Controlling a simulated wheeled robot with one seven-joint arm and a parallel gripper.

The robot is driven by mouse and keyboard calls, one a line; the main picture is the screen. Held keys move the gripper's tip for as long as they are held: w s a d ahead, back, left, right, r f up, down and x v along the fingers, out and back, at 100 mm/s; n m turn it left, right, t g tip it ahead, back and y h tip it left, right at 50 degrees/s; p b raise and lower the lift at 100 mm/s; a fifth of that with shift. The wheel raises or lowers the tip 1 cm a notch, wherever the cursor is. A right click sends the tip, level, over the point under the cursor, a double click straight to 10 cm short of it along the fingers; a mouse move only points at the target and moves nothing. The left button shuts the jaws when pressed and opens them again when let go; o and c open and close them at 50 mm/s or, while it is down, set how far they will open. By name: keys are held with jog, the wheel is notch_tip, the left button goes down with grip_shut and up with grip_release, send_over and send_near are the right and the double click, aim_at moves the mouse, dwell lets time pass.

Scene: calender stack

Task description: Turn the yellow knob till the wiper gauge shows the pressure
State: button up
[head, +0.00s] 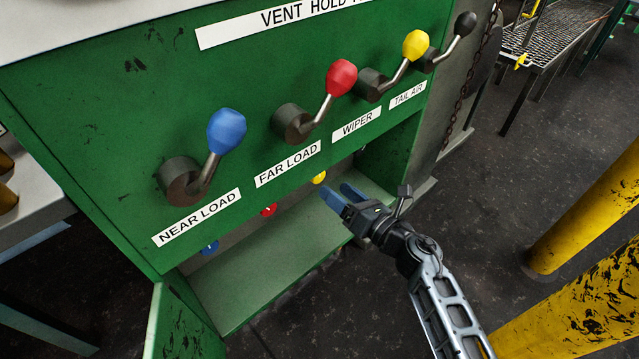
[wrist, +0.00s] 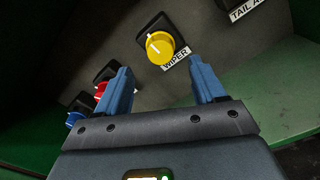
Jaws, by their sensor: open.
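The yellow knob (wrist: 160,47) has a white pointer line and sits on a dark square base on the grey back panel of the lower recess, beside a "WIPER" label (wrist: 175,60). In the head view the yellow knob (head: 319,177) shows small under the green panel's lower edge. My gripper (head: 340,195) is open and empty, its blue fingers pointing into the recess, a short way from the knob. In the wrist view my gripper (wrist: 160,88) has the knob ahead, between and beyond its fingertips. No wiper gauge is seen in either view.
A red knob (head: 268,209) and a blue knob (head: 210,248) sit left of the yellow one. Levers with blue (head: 227,130), red (head: 341,77), yellow (head: 415,45) and black tops stand above. A green shelf (head: 265,275) lies below; an open door (head: 185,325) is at lower left.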

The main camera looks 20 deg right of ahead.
aim_at(320, 177)
jog(key=shift+w+a+r+n+b, duration=0.1)
jog(key=shift+w+a+n+b, duration=0.45)
jog(key=shift+w, duration=0.65)
jog(key=shift+w+a+f+n+b, duration=0.1)
jog(key=shift+w+a+n, duration=0.1)
jog(key=shift+w+n, duration=0.85)
jog(key=shift+w+a+r+n+b, duration=0.1)
jog(key=shift+w+a+n+b, duration=0.3)
jog(key=shift+w, duration=1)
jog(key=shift+c, duration=0.4)
jog(key=c, duration=1)
jog(key=shift+o, duration=0.2)
jog(key=shift+m, duration=0.3)
jog(key=o, duration=1)
jog(key=shift+o, duration=0.2)
